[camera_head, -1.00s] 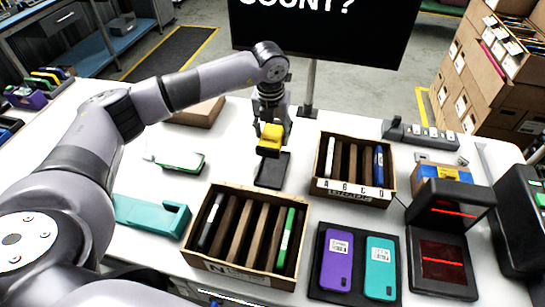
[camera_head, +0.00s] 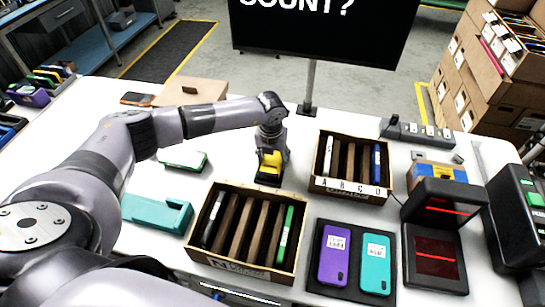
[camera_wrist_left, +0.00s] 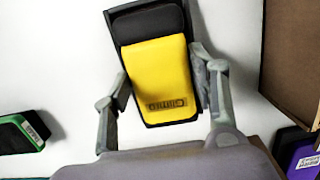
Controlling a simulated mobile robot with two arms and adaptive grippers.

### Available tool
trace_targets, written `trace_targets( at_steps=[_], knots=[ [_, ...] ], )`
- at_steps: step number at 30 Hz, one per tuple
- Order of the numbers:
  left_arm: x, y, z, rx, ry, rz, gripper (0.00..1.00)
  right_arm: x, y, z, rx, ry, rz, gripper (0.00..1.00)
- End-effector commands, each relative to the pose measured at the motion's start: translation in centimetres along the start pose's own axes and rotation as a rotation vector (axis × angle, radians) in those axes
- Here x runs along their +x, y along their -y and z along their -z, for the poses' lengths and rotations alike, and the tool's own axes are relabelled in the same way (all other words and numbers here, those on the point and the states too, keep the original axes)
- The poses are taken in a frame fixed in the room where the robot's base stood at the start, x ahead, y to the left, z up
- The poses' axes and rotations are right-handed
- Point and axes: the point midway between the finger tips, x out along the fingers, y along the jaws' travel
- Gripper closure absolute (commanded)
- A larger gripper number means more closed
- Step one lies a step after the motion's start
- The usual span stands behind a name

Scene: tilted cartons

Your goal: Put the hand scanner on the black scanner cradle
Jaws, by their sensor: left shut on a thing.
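The hand scanner (camera_head: 269,167) is yellow with a black part. It is between the fingers of my left gripper (camera_head: 270,158), which is shut on it. In the left wrist view, the scanner's yellow body (camera_wrist_left: 158,75) lies between the two grey fingers (camera_wrist_left: 161,95). The black scanner cradle (camera_head: 266,183) is directly under the scanner and mostly hidden by it. The scanner lines up with the cradle, but I cannot tell whether it rests fully on it. My right gripper is not in view.
A carton with dark dividers (camera_head: 222,262) stands in front, and a second lettered carton (camera_head: 340,190) stands to the right. A green-edged device (camera_head: 184,160) and a teal holder (camera_head: 155,213) lie to the left. A monitor post (camera_head: 309,90) rises behind the gripper.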

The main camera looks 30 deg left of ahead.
Motion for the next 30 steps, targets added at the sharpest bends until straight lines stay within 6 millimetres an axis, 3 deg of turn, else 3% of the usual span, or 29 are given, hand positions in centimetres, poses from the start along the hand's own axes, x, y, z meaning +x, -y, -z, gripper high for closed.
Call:
trace_targets(
  at_steps=[4,5,13,23,26,30],
  knots=[
    [0.4,0.0,0.0,-0.001,0.001,0.001,0.69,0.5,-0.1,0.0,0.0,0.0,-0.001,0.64],
    [0.3,0.0,0.0,-0.001,0.0,0.0,0.46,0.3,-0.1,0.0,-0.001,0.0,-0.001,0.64],
    [0.3,0.0,0.0,-0.001,0.0,0.0,0.28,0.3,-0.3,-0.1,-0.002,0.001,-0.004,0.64],
    [0.1,0.0,0.0,-0.001,0.0,0.0,0.27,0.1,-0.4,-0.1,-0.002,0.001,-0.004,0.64],
    [-0.5,0.0,-0.1,-0.001,0.002,0.001,0.27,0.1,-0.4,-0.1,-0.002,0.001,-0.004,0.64],
    [-2.8,0.0,-0.1,0.0,0.004,0.002,0.27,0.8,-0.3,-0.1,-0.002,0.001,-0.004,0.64]
  ],
)
